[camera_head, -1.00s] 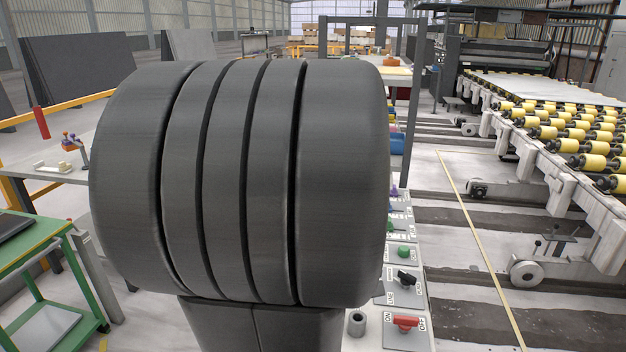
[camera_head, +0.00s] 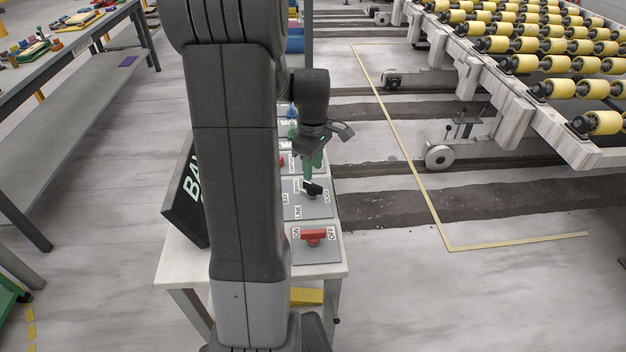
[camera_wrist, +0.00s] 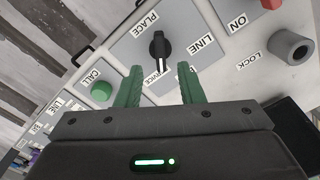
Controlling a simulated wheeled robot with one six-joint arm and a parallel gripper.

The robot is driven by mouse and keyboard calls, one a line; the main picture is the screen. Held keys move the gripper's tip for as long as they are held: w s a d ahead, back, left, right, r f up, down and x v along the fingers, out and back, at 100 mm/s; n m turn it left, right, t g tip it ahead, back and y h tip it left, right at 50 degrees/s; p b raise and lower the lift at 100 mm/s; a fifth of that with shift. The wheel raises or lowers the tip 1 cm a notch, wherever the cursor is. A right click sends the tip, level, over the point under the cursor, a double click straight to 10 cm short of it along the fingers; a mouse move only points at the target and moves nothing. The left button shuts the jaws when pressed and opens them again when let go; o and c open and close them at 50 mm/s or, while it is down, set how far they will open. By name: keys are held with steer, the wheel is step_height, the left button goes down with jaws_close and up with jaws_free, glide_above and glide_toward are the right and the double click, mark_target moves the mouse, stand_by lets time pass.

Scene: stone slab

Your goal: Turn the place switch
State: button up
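The place switch is a black rotary knob with a white pointer line (camera_wrist: 160,47) on a grey plate. In the wrist view the words PLACE and LINE are printed beside it, and its pointer end faces my gripper. In the head view the black knob (camera_head: 313,188) sits just behind the red switch on the white bench. My gripper (camera_wrist: 158,70) is open, its two green fingers apart with nothing between them. The knob lies just beyond the fingertips, roughly in line with the gap. In the head view my gripper (camera_head: 313,172) hangs just above the knob; contact cannot be told.
A red ON/OFF switch (camera_head: 313,235) is nearer on the bench (camera_head: 190,262). A green CALL button (camera_wrist: 101,91) and a grey LOCK cylinder (camera_wrist: 290,48) flank the knob. A dark sign (camera_head: 184,195) stands to the left.

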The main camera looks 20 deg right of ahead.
mark_target(313, 184)
step_height(313, 184, down, 6)
steer(key=shift+r, duration=0.1)
steer(key=shift+c, duration=0.4)
jaws_close()
